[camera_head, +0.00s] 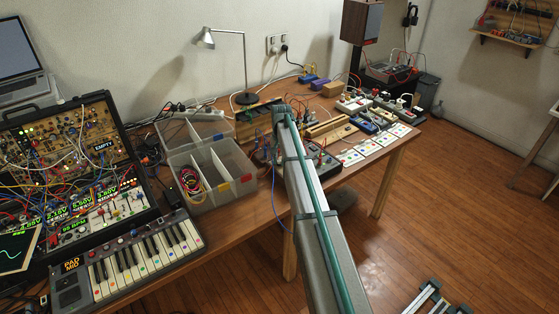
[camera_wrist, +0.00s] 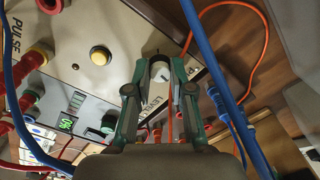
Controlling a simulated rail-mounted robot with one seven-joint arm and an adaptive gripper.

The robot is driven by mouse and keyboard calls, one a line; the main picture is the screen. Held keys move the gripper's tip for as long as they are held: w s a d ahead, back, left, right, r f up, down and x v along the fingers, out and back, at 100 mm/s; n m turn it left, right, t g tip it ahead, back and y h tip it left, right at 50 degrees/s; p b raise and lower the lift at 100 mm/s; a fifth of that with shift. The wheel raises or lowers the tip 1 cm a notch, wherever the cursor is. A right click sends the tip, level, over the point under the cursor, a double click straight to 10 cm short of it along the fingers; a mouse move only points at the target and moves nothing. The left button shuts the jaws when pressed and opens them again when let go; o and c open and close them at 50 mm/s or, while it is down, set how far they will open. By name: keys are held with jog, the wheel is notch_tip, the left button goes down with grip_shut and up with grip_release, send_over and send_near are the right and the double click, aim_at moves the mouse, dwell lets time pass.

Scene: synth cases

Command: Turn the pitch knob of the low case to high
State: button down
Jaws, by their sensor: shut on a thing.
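The knob stands on the beige panel of a case (camera_wrist: 110,32). A label reading LEVEL is printed below the knob, and a partly covered label shows to its right. The fingers hide part of the knob, and I cannot tell its setting. In the head view a low grey case (camera_head: 322,166) with red cables sits beside my arm near the table's front edge. My gripper is hidden behind the arm there.
Red and blue cables (camera_wrist: 202,50) cross close to the fingers. A yellow button (camera_wrist: 100,55) and several plugged jacks share the panel. In the head view a divided clear bin (camera_head: 215,180), a keyboard (camera_head: 125,262) and a patched modular case (camera_head: 65,165) stand left; the floor at right is mostly clear.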

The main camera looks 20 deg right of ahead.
jog(key=m, duration=0.6)
jog(key=shift+s+m, duration=0.1)
jog(key=shift+m, duration=0.2)
jog(key=m, duration=0.6)
jog(key=shift+b, duration=0.35)
jog(key=m, duration=0.6)
jog(key=shift+m+h, duration=0.3)
jog(key=m, duration=0.5)
jog(key=shift+a+m+b, duration=0.1)
jog(key=shift+m+b, duration=0.2)
jog(key=c, duration=1)
grip_release()
